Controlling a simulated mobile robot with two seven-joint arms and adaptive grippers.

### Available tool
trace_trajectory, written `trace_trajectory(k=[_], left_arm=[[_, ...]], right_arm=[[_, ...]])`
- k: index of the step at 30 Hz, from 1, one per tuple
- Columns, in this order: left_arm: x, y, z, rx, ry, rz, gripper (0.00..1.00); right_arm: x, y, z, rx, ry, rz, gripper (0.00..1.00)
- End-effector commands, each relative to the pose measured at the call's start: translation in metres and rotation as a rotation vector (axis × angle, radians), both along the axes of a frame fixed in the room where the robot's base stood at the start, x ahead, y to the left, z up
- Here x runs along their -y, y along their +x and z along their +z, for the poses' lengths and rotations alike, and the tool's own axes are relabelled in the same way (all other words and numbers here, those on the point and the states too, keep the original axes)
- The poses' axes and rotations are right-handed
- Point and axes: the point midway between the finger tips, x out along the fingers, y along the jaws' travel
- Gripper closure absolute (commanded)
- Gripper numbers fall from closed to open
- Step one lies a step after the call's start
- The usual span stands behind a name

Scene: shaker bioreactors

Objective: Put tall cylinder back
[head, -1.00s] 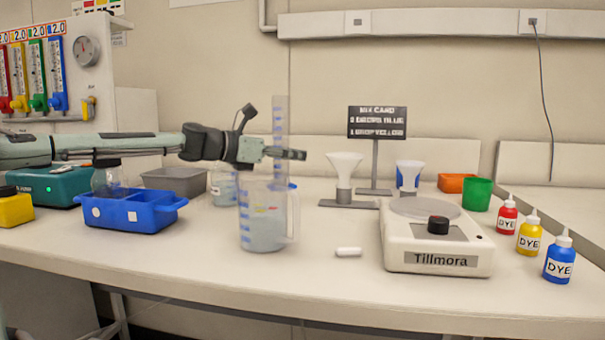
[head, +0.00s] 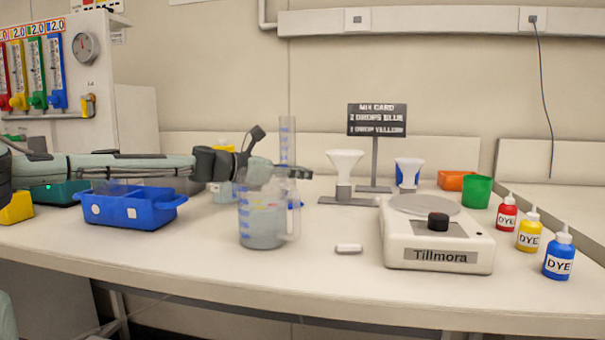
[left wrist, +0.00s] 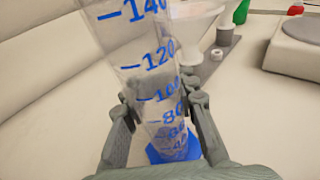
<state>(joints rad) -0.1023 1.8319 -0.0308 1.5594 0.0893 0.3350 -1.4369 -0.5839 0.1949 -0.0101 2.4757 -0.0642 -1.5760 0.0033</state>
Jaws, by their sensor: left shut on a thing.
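The tall clear cylinder (head: 287,138) has blue graduations and a blue base, and stands upright behind the beaker in the head view. In the left wrist view the cylinder (left wrist: 150,60) runs down between my fingers to its blue base (left wrist: 172,150). My left gripper (head: 287,173) is shut around its middle. The left gripper's fingers (left wrist: 165,105) also show on both sides of the tube. The beaker hides most of the lower part in the head view, so I cannot tell whether the base touches the table. My right gripper is not in view.
A clear beaker (head: 262,222) with liquid stands just in front of the cylinder. A funnel on a stand (head: 345,175), the mix card sign (head: 377,121) and a Tillmora stirrer (head: 437,238) are to the right. A blue bin (head: 130,211) is left. The front middle table is mostly clear.

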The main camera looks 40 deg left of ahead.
Motion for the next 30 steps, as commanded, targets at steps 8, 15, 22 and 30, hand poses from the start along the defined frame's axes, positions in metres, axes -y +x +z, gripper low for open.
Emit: trace_trajectory(k=[8,15,22,30], left_arm=[[0.0,0.0,-0.001,0.001,0.0,0.0,1.0],[0.0,0.0,-0.001,0.001,0.0,0.0,0.51],[0.0,0.0,-0.001,0.001,0.0,0.0,0.51],[-0.001,-0.003,0.004,0.004,0.001,0.001,0.51]], right_arm=[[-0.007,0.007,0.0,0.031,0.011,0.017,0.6],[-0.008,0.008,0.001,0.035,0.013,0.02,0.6],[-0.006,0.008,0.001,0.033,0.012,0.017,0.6],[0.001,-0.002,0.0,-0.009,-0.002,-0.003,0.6]])
